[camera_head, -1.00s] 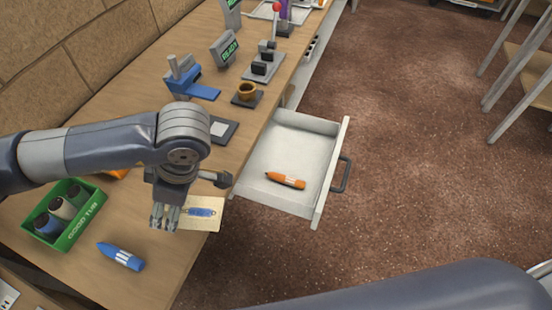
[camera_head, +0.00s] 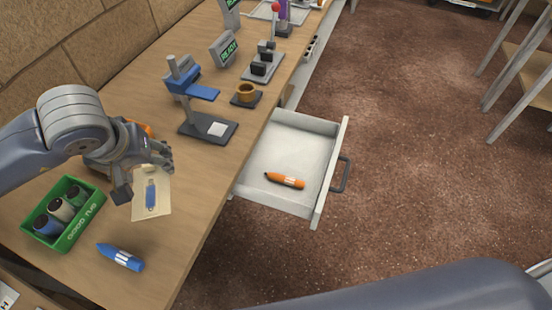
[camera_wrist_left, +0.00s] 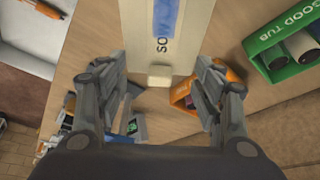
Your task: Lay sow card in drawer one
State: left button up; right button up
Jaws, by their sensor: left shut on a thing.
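The sow card (camera_head: 152,200) is a cream sheet with a blue picture. It is at my left gripper (camera_head: 144,177), over the table between the green tub and the drawer. In the left wrist view the card (camera_wrist_left: 168,45), with part of its lettering showing, reaches in between the fingers of my left gripper (camera_wrist_left: 160,72), which is shut on it. The open drawer (camera_head: 326,180) is to the right of the table edge and holds an orange marker (camera_head: 285,181). I cannot read a number on it. My right gripper is out of view.
A green tub (camera_head: 72,237) with several cylinders stands left of the card. A blue marker (camera_head: 120,257) lies in front. An orange object (camera_head: 141,128) is partly behind my arm.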

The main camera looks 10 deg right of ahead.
aim_at(298, 147)
jog(key=l+u, duration=0.1)
jog(key=l, duration=0.35)
jog(key=k+l, duration=0.15)
jog(key=l, duration=0.25)
jog(key=l+u, duration=0.15)
jog(key=l, duration=0.3)
jog(key=i+l+u, duration=0.3)
jog(key=l, duration=0.35)
jog(key=i+l+u, duration=0.1)
jog(key=i+l, duration=0.15)
jog(key=i+l+u, duration=0.15)
jog(key=l, duration=0.35)
jog(key=i+l, duration=0.1)
jog(key=i, duration=0.15)
